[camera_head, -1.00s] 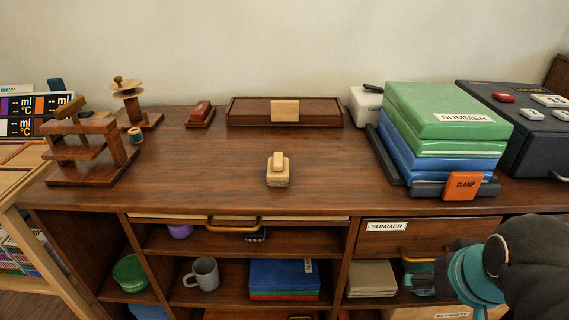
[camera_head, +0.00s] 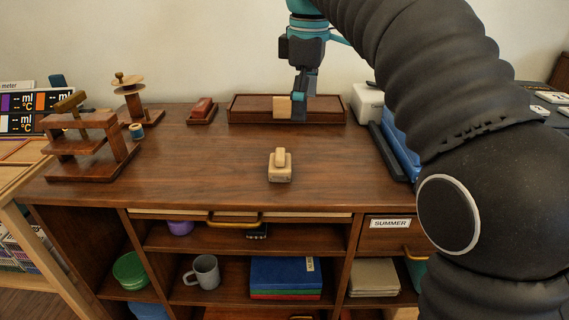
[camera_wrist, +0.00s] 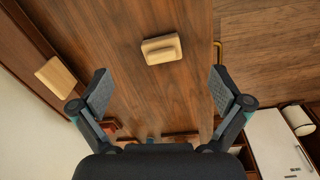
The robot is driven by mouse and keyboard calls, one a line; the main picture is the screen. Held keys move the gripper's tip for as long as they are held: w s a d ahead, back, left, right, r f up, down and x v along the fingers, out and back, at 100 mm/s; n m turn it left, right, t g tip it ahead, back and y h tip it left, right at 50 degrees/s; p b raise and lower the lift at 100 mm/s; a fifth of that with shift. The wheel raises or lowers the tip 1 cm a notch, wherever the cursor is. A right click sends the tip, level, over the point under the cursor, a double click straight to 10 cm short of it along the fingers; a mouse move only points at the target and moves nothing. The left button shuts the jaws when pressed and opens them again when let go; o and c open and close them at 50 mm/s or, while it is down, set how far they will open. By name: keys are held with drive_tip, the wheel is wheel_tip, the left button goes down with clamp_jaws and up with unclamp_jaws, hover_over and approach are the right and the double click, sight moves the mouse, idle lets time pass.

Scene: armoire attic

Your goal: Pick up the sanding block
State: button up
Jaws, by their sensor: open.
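The sanding block appears to be the small pale wooden block with a raised grip (camera_head: 280,168), lying near the front middle of the wooden cabinet top (camera_head: 225,160). It also shows in the wrist view (camera_wrist: 161,49), ahead of and apart from the fingertips.
A dark wooden tray (camera_head: 247,111) with a tan square piece (camera_head: 282,107) on its front stands at the back. A red-topped block (camera_head: 202,108) and a wooden stand (camera_head: 90,145) are to the left. My arm hides most of the right-hand stack. Cabinet top around the block is clear.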

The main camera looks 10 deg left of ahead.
sight(280, 153)
drive_tip(key=a+n, duration=0.3)
drive_tip(key=a, duration=0.2)
drive_tip(key=shift+g, duration=0.3)
drive_tip(key=f+b, duration=0.1)
drive_tip(key=f, duration=0.3)
drive_tip(key=f+b, duration=0.2)
drive_tip(key=f, duration=0.3)
drive_tip(key=f+b, duration=0.2)
drive_tip(key=f, duration=0.3)
drive_tip(key=shift+w+f, duration=0.1)
drive_tip(key=shift+w, duration=0.15)
drive_tip(key=c, duration=1.2)
drive_tip(key=shift+c, duration=0.2)
